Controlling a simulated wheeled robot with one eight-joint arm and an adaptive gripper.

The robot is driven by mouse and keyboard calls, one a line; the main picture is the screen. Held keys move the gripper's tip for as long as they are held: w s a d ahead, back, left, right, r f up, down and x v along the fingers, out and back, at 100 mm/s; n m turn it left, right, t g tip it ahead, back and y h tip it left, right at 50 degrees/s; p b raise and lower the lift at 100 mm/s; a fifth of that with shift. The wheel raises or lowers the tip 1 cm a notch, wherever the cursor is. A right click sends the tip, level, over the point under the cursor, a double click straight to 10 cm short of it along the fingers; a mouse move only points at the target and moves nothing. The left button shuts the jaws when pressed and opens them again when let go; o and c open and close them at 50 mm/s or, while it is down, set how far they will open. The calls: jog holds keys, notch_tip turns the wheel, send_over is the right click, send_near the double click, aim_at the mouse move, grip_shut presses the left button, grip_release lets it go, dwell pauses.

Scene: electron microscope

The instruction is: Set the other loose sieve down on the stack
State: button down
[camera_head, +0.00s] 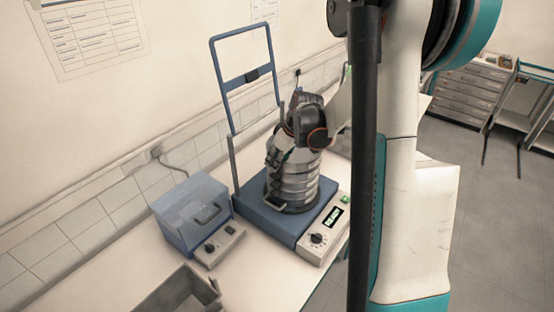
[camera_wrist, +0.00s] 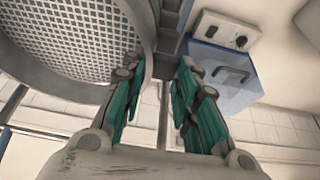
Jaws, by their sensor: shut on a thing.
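My gripper (camera_head: 277,158) is at the upper left side of the sieve stack (camera_head: 292,190) in the head view. The stack of grey metal sieves stands on the blue shaker base (camera_head: 262,218). The wrist hides part of the stack's top, so I cannot tell whether the held sieve touches the stack.
The shaker's blue frame (camera_head: 241,80) stands raised behind the stack. A blue box with a clear lid (camera_head: 190,205) is left of the shaker, and it also shows in the wrist view (camera_wrist: 228,80). A grey open bin (camera_head: 180,290) is at the front. Bare bench lies at front left.

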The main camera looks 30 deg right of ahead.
jog(key=c, duration=1.2)
grip_release()
jog(key=v, duration=1.2)
jog(key=shift+w, duration=0.1)
